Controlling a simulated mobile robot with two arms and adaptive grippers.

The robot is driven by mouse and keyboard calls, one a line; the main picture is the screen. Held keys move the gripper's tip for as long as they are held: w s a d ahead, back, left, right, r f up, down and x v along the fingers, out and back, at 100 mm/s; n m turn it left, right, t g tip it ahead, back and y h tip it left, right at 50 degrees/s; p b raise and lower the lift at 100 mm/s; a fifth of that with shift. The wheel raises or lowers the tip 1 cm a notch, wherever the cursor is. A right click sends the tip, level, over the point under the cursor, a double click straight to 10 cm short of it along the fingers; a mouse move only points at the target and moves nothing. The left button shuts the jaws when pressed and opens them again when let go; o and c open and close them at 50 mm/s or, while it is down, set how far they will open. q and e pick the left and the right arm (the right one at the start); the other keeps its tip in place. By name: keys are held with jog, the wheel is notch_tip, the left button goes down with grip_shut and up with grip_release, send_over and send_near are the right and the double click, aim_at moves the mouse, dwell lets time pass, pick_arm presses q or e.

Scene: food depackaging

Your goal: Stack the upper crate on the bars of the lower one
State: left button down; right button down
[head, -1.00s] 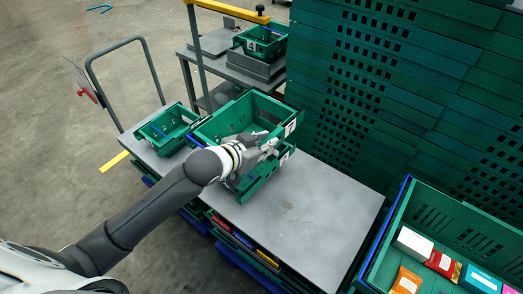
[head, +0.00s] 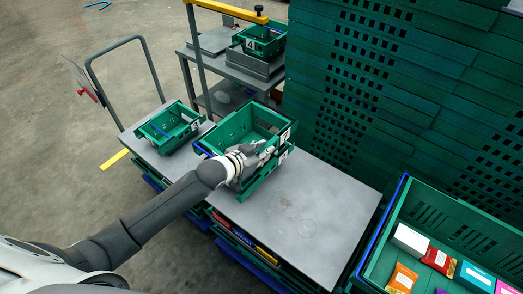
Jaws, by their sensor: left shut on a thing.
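The upper crate (head: 236,128) is green and empty, with a white number label on its right end. It sits directly above the lower crate (head: 264,182), a green crate on the grey table top, and looks roughly level and lined up with it. Whether it rests fully on the bars cannot be told, as the bars are mostly hidden. My left gripper (head: 262,160) is shut on the near side of the upper crate. My gripper and arm hide part of both crates' near sides. My right gripper is out of view.
A smaller green crate (head: 168,130) stands just left on the same grey top (head: 300,220). The front right of that top is clear. A tall stack of green crates (head: 400,90) rises behind. A large crate (head: 402,194) with colourful packages stands at right.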

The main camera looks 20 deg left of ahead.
pick_arm(q)
jog(key=c, duration=1.3)
grip_release()
jog(key=shift+c, duration=0.2)
jog(key=b+v, duration=0.1)
jog(key=v, duration=1.1)
